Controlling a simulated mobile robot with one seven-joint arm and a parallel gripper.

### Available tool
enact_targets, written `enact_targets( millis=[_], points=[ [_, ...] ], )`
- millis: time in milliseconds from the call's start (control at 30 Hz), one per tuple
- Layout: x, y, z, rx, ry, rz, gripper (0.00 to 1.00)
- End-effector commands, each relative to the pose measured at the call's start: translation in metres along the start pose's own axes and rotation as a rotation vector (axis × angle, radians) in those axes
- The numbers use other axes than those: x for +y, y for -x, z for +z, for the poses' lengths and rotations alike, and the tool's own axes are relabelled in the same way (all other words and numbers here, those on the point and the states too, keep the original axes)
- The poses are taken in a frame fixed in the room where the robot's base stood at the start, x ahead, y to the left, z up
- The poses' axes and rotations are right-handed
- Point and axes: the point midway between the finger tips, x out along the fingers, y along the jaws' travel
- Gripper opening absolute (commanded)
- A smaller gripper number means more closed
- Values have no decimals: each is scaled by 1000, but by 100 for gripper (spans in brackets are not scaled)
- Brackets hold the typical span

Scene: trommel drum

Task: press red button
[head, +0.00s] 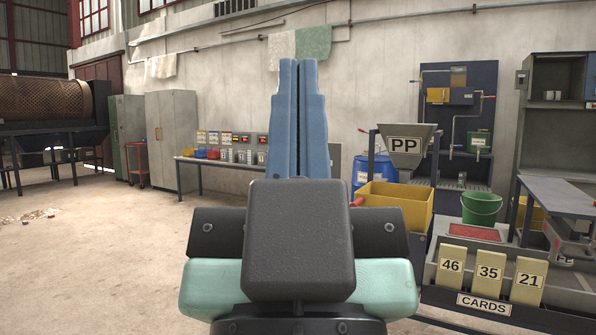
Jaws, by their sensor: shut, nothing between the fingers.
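My gripper (298,72) stands in the middle of the head view, its two blue fingers together and pointing up and away, with nothing between them. I cannot make out a clear red button. The rusty trommel drum (42,98) lies on a dark frame at the far left, far from my gripper. My gripper hides part of the back wall and the bench's right part.
Grey cabinets (172,138) and a red cart (136,162) stand at the back left. A yellow bin (398,205), a PP hopper (405,146), a green bucket (481,208) and a cards rack (484,304) crowd the right. The left floor (110,265) is mostly open, with scattered debris.

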Motion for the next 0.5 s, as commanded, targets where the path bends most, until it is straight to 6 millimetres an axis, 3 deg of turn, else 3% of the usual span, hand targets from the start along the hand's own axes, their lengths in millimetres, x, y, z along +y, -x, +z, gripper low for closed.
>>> enact_targets(
  millis=[500],
  points=[
    [0,-8,-8,0,0,0,0]
  ],
)
